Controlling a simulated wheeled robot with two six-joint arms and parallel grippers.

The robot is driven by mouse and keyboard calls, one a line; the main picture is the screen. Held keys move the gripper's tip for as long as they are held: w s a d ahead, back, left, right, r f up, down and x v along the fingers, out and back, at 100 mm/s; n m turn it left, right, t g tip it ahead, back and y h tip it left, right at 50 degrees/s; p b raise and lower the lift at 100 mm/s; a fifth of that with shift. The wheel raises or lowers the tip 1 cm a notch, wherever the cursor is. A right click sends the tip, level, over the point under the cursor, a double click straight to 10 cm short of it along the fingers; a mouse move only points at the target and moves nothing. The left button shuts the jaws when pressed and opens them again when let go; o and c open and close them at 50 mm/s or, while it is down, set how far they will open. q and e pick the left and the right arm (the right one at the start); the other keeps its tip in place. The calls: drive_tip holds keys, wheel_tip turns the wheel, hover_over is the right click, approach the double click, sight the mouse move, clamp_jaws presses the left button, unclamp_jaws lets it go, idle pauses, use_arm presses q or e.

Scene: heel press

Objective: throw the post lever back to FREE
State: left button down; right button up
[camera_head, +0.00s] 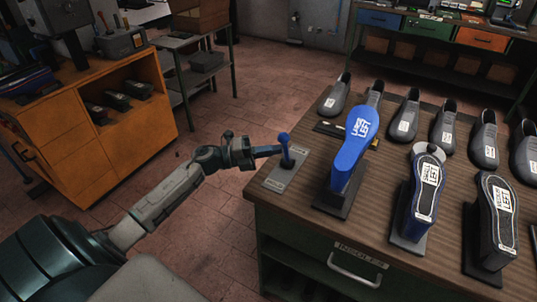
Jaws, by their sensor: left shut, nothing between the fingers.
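The post lever (288,158) is a short blue stick with a round knob. It stands nearly upright on a grey plate (281,179) at the table's left edge. Small lettering on the plate is too small to read. My left gripper (279,150) comes in from the left at knob height, with its shut fingers at the lever, just below the knob. I cannot tell whether they touch it. A blue shoe last (352,149) sits tilted on a dark post (335,198) right of the plate. My right gripper is out of view.
More shoes on stands (421,196) (496,221) fill the table's right side. A row of grey shoes (403,119) lines the back. A pale round piece with a dark knob (429,150) rests on one shoe. An orange cabinet (115,145) stands left, with open floor between.

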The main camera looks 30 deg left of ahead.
use_arm(q)
drive_tip(key=w+r+n+g+y+p, duration=0.1)
drive_tip(key=w+n+y+p, duration=0.1)
drive_tip(key=w+n, duration=0.2)
drive_tip(key=w, duration=0.3)
drive_tip(key=shift+w+a+r, duration=0.25)
drive_tip(key=shift+w+r, duration=0.1)
drive_tip(key=shift+w, duration=0.05)
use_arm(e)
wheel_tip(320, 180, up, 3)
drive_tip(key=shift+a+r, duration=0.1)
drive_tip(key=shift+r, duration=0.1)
use_arm(q)
drive_tip(key=shift+a, duration=0.1)
